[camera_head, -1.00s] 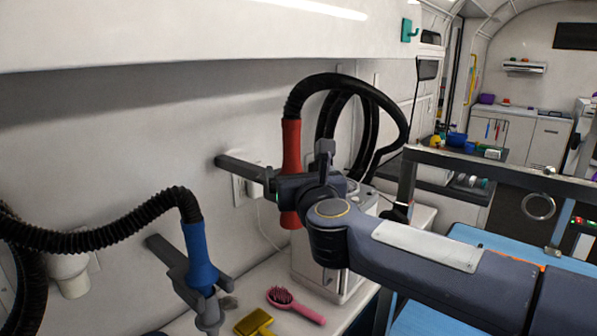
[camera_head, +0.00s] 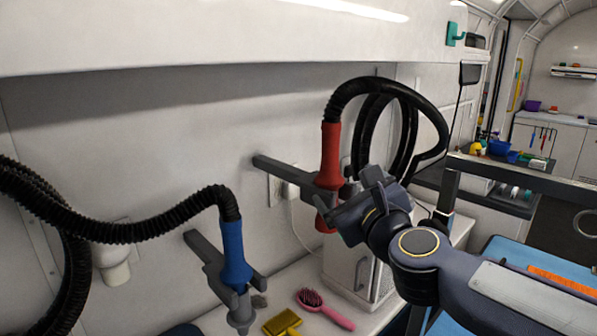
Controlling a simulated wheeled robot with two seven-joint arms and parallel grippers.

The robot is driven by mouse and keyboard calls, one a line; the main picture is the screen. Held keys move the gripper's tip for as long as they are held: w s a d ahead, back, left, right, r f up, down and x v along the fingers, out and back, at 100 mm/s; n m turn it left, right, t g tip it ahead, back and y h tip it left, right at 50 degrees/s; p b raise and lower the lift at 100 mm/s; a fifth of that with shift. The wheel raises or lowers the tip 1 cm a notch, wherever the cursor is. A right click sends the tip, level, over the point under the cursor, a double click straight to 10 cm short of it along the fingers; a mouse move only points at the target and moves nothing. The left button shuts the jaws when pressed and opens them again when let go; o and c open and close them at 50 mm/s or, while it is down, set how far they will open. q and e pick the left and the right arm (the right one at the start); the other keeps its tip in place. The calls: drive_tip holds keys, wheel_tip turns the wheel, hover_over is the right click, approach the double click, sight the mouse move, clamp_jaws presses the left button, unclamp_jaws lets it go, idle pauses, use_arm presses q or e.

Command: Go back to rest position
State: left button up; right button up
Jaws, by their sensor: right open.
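My right gripper (camera_head: 335,208) comes in from the right on its dark grey arm. It is open and sits beside the lower part of the red dryer nozzle (camera_head: 330,155), partly in front of it. I cannot tell whether they touch. The red nozzle hangs upright at a grey wall bracket (camera_head: 285,170), with a black hose looping from its top. A blue nozzle (camera_head: 233,250) hangs at a second bracket (camera_head: 205,255) on the left. My left gripper is out of view.
Below, a counter (camera_head: 290,280) holds a pink brush (camera_head: 325,308), a yellow brush (camera_head: 283,322) and a white box-shaped unit (camera_head: 352,272). A metal frame (camera_head: 520,170) and a blue table surface (camera_head: 515,255) lie at the right, near my arm. A wall cabinet overhangs above.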

drive_tip(key=s+d+f+n+g, duration=0.2)
drive_tip(key=s+f+n+g, duration=0.2)
drive_tip(key=s+f+n, duration=0.4)
drive_tip(key=s+d+f+n+g+p, duration=0.1)
drive_tip(key=s+f+n+g, duration=0.3)
drive_tip(key=s+f+n, duration=0.5)
drive_tip(key=s+d+f+n+g+p, duration=0.1)
drive_tip(key=s+d+f+n+g, duration=0.3)
drive_tip(key=s+f+n, duration=0.4)
drive_tip(key=s+n, duration=0.2)
drive_tip(key=s, duration=0.1)
drive_tip(key=shift+f+y, duration=0.3)
drive_tip(key=shift+f, duration=0.05)
drive_tip(key=shift+d, duration=0.1)
